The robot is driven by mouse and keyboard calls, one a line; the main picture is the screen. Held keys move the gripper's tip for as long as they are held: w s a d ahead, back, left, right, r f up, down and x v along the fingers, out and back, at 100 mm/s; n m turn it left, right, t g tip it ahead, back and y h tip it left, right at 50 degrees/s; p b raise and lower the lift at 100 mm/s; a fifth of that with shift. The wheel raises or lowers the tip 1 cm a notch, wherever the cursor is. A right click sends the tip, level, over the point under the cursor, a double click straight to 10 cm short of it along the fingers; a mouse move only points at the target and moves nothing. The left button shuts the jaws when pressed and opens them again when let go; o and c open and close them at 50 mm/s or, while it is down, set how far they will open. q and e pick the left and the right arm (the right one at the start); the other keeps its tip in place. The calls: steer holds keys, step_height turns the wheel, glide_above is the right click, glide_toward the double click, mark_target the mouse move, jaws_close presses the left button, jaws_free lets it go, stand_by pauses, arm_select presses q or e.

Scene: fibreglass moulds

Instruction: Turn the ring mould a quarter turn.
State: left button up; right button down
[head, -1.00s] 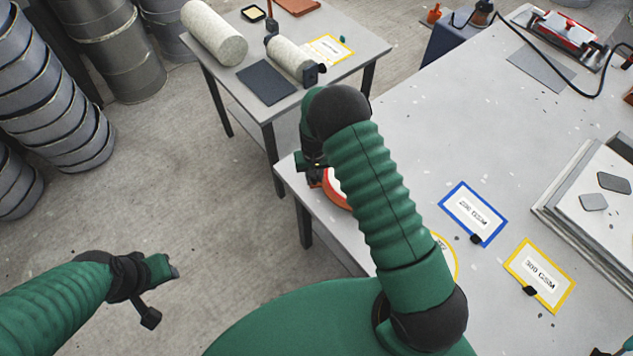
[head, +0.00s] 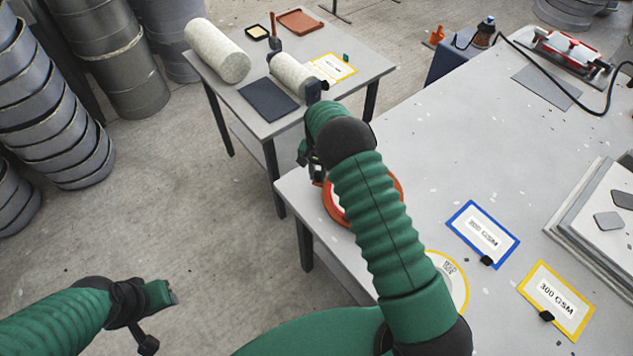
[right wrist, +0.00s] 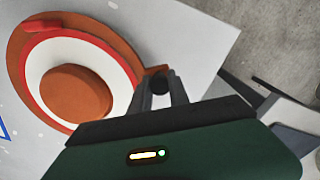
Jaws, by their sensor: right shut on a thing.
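The ring mould (head: 331,209) is a round orange piece with a white ring, lying at the near left corner of the large table; my right arm partly covers it. In the right wrist view the ring mould (right wrist: 75,22) shows its orange rim, red-edged white ring, orange centre and a red bar on the rim. My right gripper (head: 317,172) is at its far left edge. In the right wrist view the right gripper (right wrist: 158,88) is shut on a small dark knob beside an orange tab at the mould's edge. My left gripper (head: 165,294) hangs over the floor, away from the table; its jaws are unclear.
A yellow-rimmed round label (head: 456,277), a blue-framed card (head: 468,215) and a yellow-framed card (head: 580,325) lie on the large table (head: 430,140). Stacked plates (head: 585,200) stand at right. A small table (head: 350,62) with rolls stands behind the mould.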

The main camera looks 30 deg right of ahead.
steer(key=shift+w+d+m+b, duration=1)
steer(key=shift+w+d+m, duration=0.1)
steer(key=shift+d+m, duration=0.15)
steer(key=shift+w+d+m+b, duration=0.5)
steer(key=shift+d+m, duration=0.15)
steer(key=shift+d, duration=0.15)
steer(key=shift+w+d+r+m+b, duration=0.1)
steer(key=shift+w+d+m+b, duration=0.15)
steer(key=shift+d+m, duration=0.3)
steer(key=shift+w+d+m+b, duration=0.1)
steer(key=shift+d+m+b, duration=0.3)
steer(key=shift+d, duration=0.2)
steer(key=shift+d, duration=0.1)
steer(key=c, duration=1.2)
jaws_free()
steer(key=shift+c, duration=0.2)
